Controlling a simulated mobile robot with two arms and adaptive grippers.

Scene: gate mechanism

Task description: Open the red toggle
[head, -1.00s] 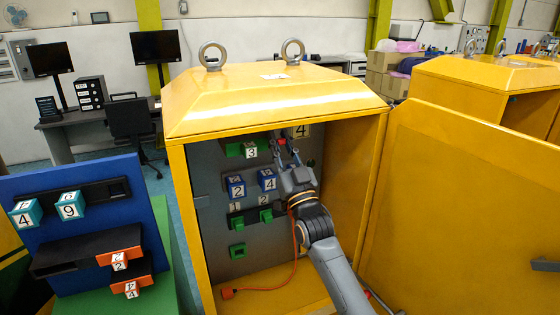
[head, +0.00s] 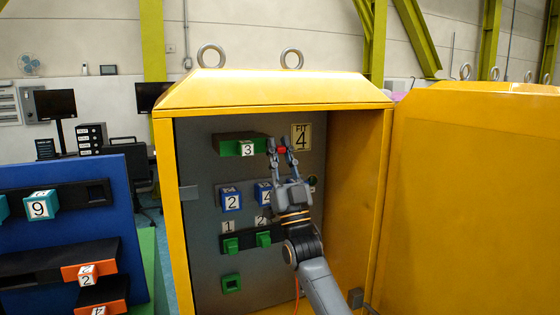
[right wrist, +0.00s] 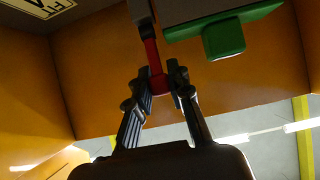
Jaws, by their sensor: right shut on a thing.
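The red toggle (head: 282,150) shows as a small red piece between my right gripper's fingertips, inside the yellow cabinet. In the right wrist view the red toggle (right wrist: 152,62) is a red bar, its end between the two fingers. My right gripper (head: 280,149) is shut on it, just right of the green block marked 3 (head: 247,149). It also shows in the right wrist view (right wrist: 160,82). The fingers hide part of the toggle in the head view. My left gripper is not in view.
The yellow cabinet (head: 163,215) stands open, its door (head: 470,200) swung to the right. Blue numbered blocks (head: 231,199) and green pieces (head: 232,283) are on the grey back panel. A plate marked FIT 4 (head: 301,137) is just above the gripper. A blue board (head: 120,210) stands at left.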

